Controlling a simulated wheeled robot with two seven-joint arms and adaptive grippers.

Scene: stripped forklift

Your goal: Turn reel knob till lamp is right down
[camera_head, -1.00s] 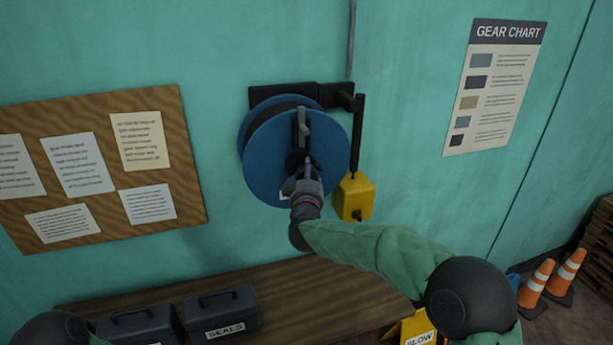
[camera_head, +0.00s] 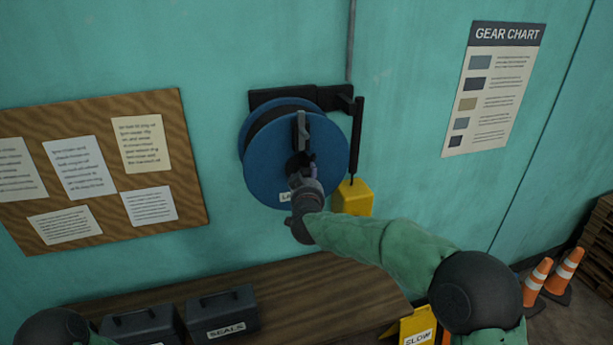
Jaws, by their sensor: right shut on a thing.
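The blue reel (camera_head: 262,165) is mounted on the wall below a black bracket. My right gripper (camera_head: 301,168) is at the middle of its front face, shut on the reel knob, which the fingers mostly hide. A dark upright piece (camera_head: 302,130) shows just above the fingers. A slim black rod (camera_head: 356,140) hangs upright from the bracket's right end; it looks like the lamp, but I cannot be sure. A yellow box (camera_head: 352,198) is right under it, its lower part hidden by my right arm. My left gripper is not in view.
A wooden bench (camera_head: 300,290) runs below, with dark toolboxes (camera_head: 222,312) on it. A cork board (camera_head: 195,190) hangs at left and a gear chart (camera_head: 494,85) at right. A yellow sign (camera_head: 418,328) and orange cones (camera_head: 535,280) stand at lower right.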

